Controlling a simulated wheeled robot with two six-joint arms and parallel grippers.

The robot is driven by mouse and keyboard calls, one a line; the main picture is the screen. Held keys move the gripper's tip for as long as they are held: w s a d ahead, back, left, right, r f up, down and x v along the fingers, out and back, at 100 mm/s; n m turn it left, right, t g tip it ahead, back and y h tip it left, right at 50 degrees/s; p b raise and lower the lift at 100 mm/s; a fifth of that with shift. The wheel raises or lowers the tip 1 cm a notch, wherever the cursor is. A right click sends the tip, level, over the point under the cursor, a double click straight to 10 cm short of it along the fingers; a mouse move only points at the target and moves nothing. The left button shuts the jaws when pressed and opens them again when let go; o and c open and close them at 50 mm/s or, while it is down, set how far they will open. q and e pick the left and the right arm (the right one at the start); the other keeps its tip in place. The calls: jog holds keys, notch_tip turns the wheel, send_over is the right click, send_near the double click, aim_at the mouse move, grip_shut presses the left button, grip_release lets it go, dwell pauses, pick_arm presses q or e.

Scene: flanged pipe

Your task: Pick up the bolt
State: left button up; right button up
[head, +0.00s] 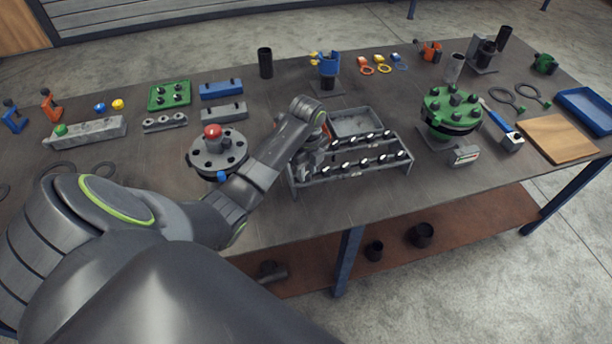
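A grey rack (300,184) stands near the table's front edge, with several bolts (363,160) in two rows along it. The bolts show pale, shiny ends and dark parts. My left arm reaches in from the lower left, and my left gripper (312,157) is at the left end of the rack. The wrist covers most of the gripper, so I cannot see whether its fingers are open or touch a bolt. Part of the rack's left end is hidden there. My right gripper is not in view.
Left of the rack is a grey flange (203,160) with a red knob, close under my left forearm. A green flange assembly (450,108) stands to the right. A wooden board (556,139) and blue tray (588,108) lie farther right.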

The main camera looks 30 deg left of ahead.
pick_arm(q)
jog(key=c, duration=0.5)
grip_shut()
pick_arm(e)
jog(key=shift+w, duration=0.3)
